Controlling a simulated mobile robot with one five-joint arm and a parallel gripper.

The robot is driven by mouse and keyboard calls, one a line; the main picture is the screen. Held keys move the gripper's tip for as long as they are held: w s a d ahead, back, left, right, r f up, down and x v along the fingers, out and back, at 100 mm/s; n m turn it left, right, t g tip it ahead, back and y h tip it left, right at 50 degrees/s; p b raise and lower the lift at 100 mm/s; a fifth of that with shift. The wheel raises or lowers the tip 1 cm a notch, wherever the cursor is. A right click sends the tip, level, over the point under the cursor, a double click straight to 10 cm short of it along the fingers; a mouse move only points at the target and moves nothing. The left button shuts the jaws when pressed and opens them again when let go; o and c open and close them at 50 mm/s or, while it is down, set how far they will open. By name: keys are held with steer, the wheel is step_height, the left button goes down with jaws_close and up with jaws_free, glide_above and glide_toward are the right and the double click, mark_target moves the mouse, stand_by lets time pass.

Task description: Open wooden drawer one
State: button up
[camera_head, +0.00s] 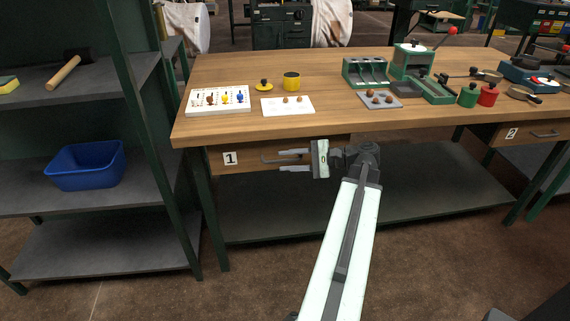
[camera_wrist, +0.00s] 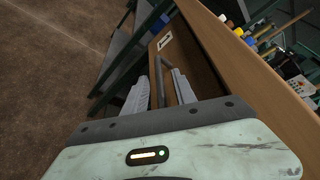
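Wooden drawer one (camera_head: 240,168), marked with a white "1" label (camera_head: 230,158), sits under the left end of the workbench top and looks closed. Its dark bar handle (camera_head: 267,160) runs across the front, partly hidden by my gripper (camera_head: 280,160). My gripper is open, with one finger above the handle and one below it. In the wrist view the handle (camera_wrist: 157,68) lies between the two fingers of my gripper (camera_wrist: 159,77), with gaps visible on both sides. The label also shows there (camera_wrist: 165,41).
The wooden workbench top (camera_head: 340,105) above holds a peg board (camera_head: 218,100), yellow containers and green fixtures. A green shelf rack with a blue bin (camera_head: 85,165) stands at the left. Drawer two (camera_head: 520,132) is at the right. A lower shelf (camera_head: 420,185) lies below.

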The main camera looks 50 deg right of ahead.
steer(key=shift+w+a+f, duration=0.1)
steer(key=shift+w+a, duration=0.2)
steer(key=shift+w, duration=0.25)
jaws_close()
stand_by(1.0)
